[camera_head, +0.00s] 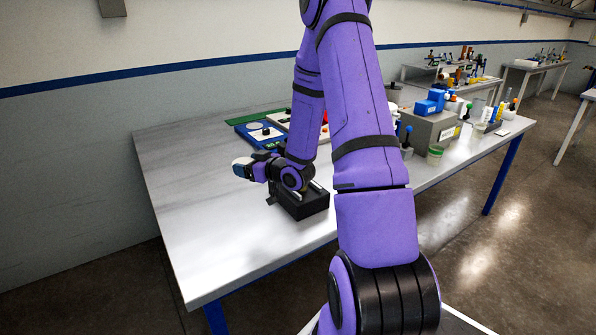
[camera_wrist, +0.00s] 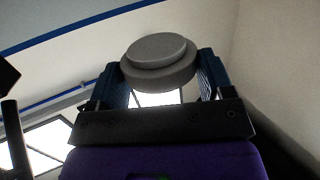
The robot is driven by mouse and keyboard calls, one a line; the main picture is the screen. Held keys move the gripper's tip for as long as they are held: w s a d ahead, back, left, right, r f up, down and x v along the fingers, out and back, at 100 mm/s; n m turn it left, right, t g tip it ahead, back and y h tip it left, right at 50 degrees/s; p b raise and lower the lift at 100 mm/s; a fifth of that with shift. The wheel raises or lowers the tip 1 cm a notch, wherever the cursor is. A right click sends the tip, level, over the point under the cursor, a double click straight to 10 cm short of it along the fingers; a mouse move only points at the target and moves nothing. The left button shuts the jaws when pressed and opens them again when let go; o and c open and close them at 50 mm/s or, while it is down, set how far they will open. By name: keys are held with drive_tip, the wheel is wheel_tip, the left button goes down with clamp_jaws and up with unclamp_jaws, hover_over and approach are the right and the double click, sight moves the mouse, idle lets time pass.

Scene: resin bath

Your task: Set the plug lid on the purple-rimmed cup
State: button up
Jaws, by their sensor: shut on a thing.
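The plug lid (camera_wrist: 160,58) is a grey stepped disc, held between the two blue fingers of my gripper (camera_wrist: 163,72) in the wrist view. My gripper is shut on the lid. I cannot make out the purple-rimmed cup in either view; my arm covers part of the table.
A black box (camera_head: 302,206) stands on the table (camera_head: 205,215) just below my wrist. Blue and white trays (camera_head: 258,134) lie behind. A grey block with blue parts (camera_head: 428,130) and a green-rimmed cup (camera_head: 435,155) stand right. The table's left and front are clear.

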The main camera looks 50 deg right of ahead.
drive_tip(key=s+d+f+m+h, duration=0.1)
drive_tip(key=s+d, duration=0.4)
drive_tip(key=s, duration=0.3)
drive_tip(key=s+d+m+h, duration=0.1)
drive_tip(key=s+d, duration=0.5)
drive_tip(key=s, duration=0.3)
drive_tip(key=s+d+f+m+h, duration=0.1)
drive_tip(key=s+d+h, duration=0.1)
drive_tip(key=s+d, duration=0.45)
drive_tip(key=w+f, duration=0.1)
drive_tip(key=w, duration=1.5)
drive_tip(key=shift+w+a+f, duration=0.15)
drive_tip(key=shift+a, duration=0.2)
drive_tip(key=shift+f, duration=0.6)
drive_tip(key=o, duration=1)
drive_tip(key=shift+c, duration=0.2)
